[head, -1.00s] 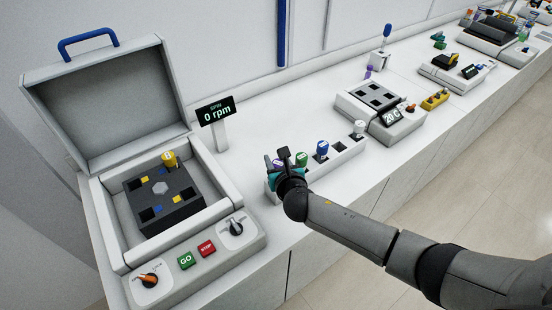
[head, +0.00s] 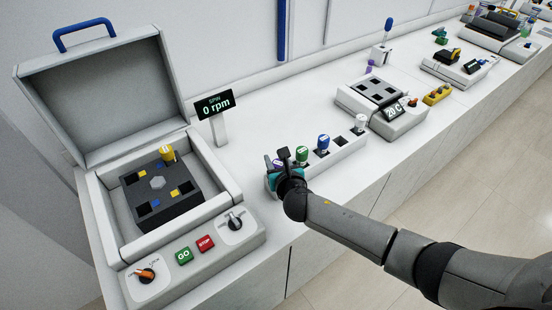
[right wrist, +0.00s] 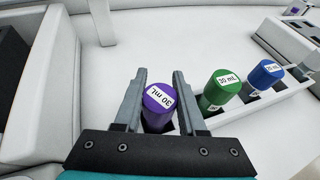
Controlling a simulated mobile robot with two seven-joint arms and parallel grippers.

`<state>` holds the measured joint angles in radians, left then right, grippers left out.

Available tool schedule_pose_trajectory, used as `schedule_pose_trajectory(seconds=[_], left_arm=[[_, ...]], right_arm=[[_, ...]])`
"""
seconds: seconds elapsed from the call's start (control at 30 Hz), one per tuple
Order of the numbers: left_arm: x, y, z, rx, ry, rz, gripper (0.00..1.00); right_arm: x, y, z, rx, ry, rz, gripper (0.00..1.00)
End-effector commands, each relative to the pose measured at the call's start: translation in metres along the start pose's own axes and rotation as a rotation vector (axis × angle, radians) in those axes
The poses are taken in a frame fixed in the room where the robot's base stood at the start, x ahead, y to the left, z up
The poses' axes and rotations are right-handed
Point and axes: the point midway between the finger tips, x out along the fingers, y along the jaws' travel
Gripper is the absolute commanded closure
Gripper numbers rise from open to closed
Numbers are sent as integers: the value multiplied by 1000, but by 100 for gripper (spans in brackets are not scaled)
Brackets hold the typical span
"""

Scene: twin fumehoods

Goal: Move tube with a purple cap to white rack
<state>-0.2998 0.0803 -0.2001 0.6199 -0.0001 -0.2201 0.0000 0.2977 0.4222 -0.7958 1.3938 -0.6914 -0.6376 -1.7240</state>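In the head view the purple cap (head: 278,163) is mostly hidden by my right gripper (head: 281,157). In the right wrist view my right gripper (right wrist: 159,78) has its two fingers apart, one on each side of the purple cap. A narrow gap shows at the right; contact at the left is unclear. The same rack (head: 346,152) also holds tubes with green (head: 302,153), blue (head: 323,142) and white (head: 361,122) caps. My left gripper is not visible.
An open-lidded centrifuge (head: 255,235) stands at the left with a yellow-capped tube (head: 167,153) in its rotor. A heater block (head: 352,96) and yellow rack (head: 437,95) are farther right. Bench behind the rack is clear.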

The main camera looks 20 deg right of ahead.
Motion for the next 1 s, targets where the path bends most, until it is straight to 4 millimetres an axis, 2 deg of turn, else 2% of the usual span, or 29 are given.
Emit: schedule_pose_trajectory(seconds=[0.03,0.3,0.67,0.77,1.0], left_arm=[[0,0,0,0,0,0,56],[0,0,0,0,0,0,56],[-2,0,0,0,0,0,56],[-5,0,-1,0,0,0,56],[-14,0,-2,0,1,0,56]], right_arm=[[0,0,0,0,-1,1,55],[0,0,1,0,-1,1,25],[-5,0,1,0,0,1,25],[-14,0,0,-1,1,1,25],[-52,0,1,-1,2,2,25]])
